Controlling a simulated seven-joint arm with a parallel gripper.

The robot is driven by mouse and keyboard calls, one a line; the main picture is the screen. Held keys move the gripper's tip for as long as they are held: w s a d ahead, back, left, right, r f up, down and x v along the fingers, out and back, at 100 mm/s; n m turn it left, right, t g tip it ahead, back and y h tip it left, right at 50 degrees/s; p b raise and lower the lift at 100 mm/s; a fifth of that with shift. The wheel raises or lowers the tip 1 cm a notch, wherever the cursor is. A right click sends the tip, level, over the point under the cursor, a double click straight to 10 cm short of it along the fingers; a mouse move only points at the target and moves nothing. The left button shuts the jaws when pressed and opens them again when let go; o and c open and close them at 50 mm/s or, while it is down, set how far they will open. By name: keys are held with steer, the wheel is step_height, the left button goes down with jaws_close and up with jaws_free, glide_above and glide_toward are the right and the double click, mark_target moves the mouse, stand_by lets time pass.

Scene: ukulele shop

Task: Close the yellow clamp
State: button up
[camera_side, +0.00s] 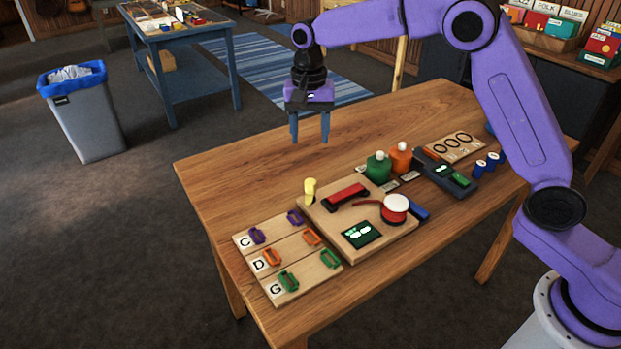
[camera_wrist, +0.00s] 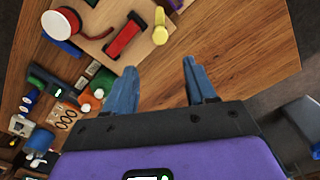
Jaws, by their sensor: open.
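The yellow clamp (camera_side: 309,190) stands at the left back corner of a light wooden board (camera_side: 384,237). In the wrist view the yellow clamp (camera_wrist: 160,27) is at the top, beside the red block with black ends. I cannot tell from these views whether the clamp is open or closed. My gripper (camera_side: 310,140) hangs above the far part of the table, behind and above the clamp and apart from it. Its two blue fingers are spread with nothing between them, as the wrist view (camera_wrist: 158,88) also shows.
The board bears a red block (camera_side: 346,196), a red-and-white spool (camera_side: 395,208) and a green display (camera_side: 362,234). Green (camera_side: 378,168) and orange (camera_side: 400,158) bottles stand behind it. A lettered board (camera_side: 270,287) with coloured holders lies left. The table's far left is bare.

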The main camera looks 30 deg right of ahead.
mark_target(311, 181)
step_height(311, 181, down, 13)
steer(key=shift+f, duration=0.1)
stand_by(0.3)
steer(key=shift+c, duration=0.3)
jaws_close()
